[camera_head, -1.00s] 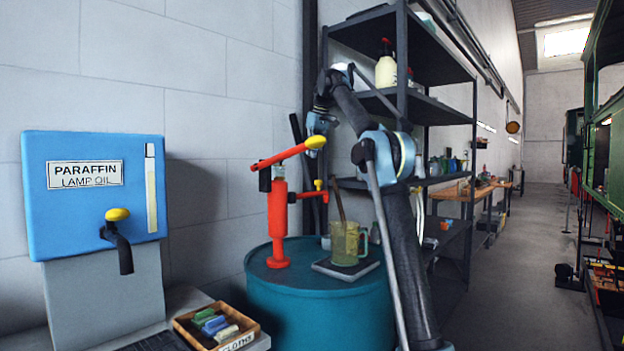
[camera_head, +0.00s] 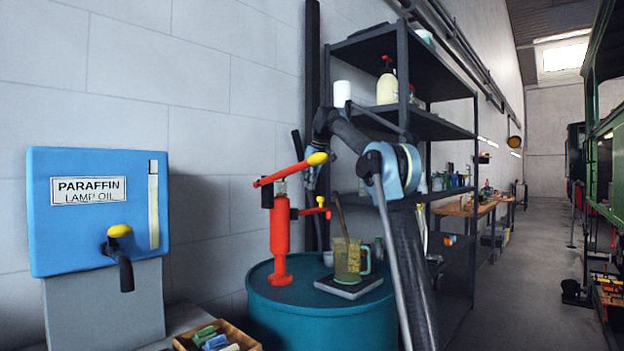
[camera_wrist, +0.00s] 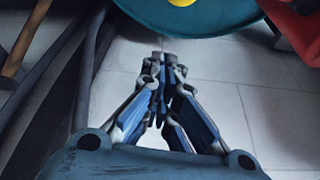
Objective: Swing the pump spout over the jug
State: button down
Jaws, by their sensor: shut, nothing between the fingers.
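The red pump (camera_head: 280,240) stands upright on the teal drum (camera_head: 320,322). Its red lever slants up right to a yellow knob (camera_head: 317,158). The short red spout (camera_head: 312,211), with a small yellow knob on it, points right and ends above and left of the jug in the picture. The yellowish clear jug (camera_head: 348,262) stands on a grey plate (camera_head: 336,289); a brown stick rises behind or from it. My gripper (camera_wrist: 165,62) is shut and empty in the wrist view, pointing toward the drum's edge.
A blue paraffin tank (camera_head: 97,210) stands at left, with a tray of cloths (camera_head: 215,340) in front. Dark shelving (camera_head: 400,120) stands behind my arm. The wall (camera_head: 200,60) is close behind the pump.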

jog(key=shift+s+d+f, duration=0.35)
jog(key=shift+f, duration=0.2)
jog(key=shift+s+d+f, duration=0.35)
jog(key=shift+f, duration=0.2)
jog(key=shift+s+d+f, duration=0.35)
jog(key=shift+f, duration=0.2)
